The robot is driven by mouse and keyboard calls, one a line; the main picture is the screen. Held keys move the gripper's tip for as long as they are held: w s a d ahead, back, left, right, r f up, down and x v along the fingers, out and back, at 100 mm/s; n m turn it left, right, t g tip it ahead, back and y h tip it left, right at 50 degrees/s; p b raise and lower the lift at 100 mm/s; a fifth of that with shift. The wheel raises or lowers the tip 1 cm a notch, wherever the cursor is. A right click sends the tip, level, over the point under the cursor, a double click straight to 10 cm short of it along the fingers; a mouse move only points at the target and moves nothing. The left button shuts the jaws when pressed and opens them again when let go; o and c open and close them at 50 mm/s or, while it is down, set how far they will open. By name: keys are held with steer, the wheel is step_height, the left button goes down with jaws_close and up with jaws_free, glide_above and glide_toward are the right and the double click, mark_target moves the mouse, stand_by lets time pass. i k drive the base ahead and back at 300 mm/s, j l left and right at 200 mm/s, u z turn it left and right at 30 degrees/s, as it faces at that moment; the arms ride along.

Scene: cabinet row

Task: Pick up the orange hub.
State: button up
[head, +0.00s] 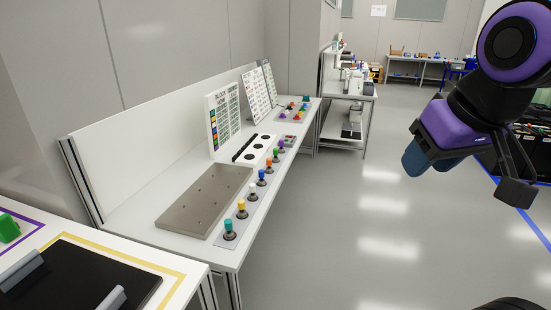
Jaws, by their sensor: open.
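The orange hub (269,163) seems to be the small orange-topped piece on a dark round base in the row of coloured pieces along the front edge of the white bench. It stands upright between a blue-topped piece (261,176) and a green-topped piece (276,153). My gripper (416,158) is at the upper right, raised over the aisle, well to the right of the bench and apart from the hub. It is open, and I see nothing held in it. Its fingers are small and partly hidden by the purple wrist.
Teal (229,226), yellow (241,207), white and purple pieces share the row. A nearer table with a black panel (80,275) is at lower left. The floor aisle (350,235) is clear.

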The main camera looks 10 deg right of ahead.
mark_target(269, 165)
steer(key=i+l+u, duration=0.1)
steer(key=i+l, duration=0.45)
steer(key=i, duration=0.3)
steer(key=i+l+u, duration=0.1)
steer(key=i+l, duration=0.5)
steer(key=i, duration=0.2)
steer(key=i+l, duration=0.65)
steer(key=i, duration=0.15)
steer(key=j+u, duration=0.05)
